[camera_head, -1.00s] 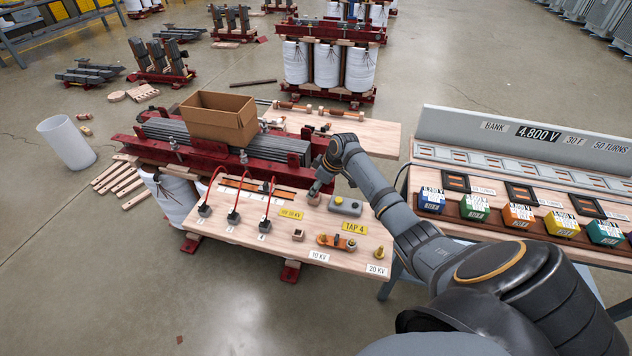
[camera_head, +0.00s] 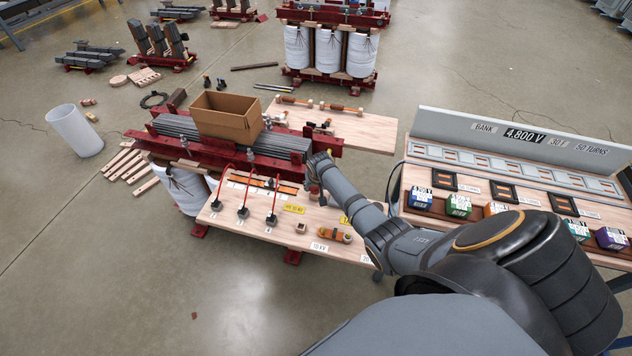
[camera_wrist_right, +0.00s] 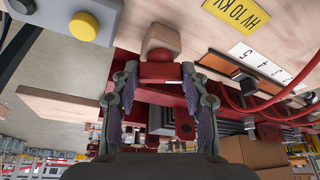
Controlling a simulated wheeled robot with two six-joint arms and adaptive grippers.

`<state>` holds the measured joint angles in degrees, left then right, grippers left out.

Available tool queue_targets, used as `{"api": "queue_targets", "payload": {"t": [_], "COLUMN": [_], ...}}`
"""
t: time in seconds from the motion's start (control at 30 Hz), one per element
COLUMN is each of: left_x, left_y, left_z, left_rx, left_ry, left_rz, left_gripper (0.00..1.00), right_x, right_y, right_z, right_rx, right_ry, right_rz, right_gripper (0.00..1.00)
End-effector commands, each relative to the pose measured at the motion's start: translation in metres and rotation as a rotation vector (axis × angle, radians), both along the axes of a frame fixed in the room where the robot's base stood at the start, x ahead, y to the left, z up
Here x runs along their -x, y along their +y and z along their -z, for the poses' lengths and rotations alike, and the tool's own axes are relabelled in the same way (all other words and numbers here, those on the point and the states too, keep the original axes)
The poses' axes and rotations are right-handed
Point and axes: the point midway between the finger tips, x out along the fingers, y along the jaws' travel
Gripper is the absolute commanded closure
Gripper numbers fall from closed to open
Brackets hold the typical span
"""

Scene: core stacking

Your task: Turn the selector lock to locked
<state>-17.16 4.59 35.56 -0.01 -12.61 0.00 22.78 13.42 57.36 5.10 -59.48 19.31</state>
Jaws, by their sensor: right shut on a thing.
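The wooden tap board (camera_head: 215,222) stands in front of the red-framed core. My right gripper (camera_head: 315,192) is at the board's back right part, above its surface. My left gripper is not in view.
A grey box with a yellow button (camera_wrist_right: 84,25) is beside the handle. Red leads (camera_head: 273,199) rise from black plugs left of my gripper. An open cardboard box (camera_head: 226,117) sits on the core. A bench with coloured blocks (camera_head: 458,205) stands at the right. A yellow HV 10 KV label (camera_head: 294,208) is close by.

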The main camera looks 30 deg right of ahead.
Motion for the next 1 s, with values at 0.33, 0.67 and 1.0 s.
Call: {"api": "queue_targets", "payload": {"t": [0.33, 0.67, 1.0], "left_x": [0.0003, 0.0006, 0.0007], "left_y": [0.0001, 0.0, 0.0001], "left_z": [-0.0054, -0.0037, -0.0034], "left_rx": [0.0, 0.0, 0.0], "left_ry": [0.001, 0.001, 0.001], "left_rz": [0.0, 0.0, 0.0], "left_gripper": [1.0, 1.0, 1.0], "right_x": [-0.0017, -0.0021, -0.002], "right_y": [0.002, 0.0023, 0.0021], "right_z": [0.0, 0.0003, 0.0], "right_rx": [-0.001, -0.002, -0.002], "right_ry": [-0.001, -0.001, -0.001], "right_rz": [0.275, 0.423, 0.461], "right_gripper": [0.86, 0.86, 0.86]}}
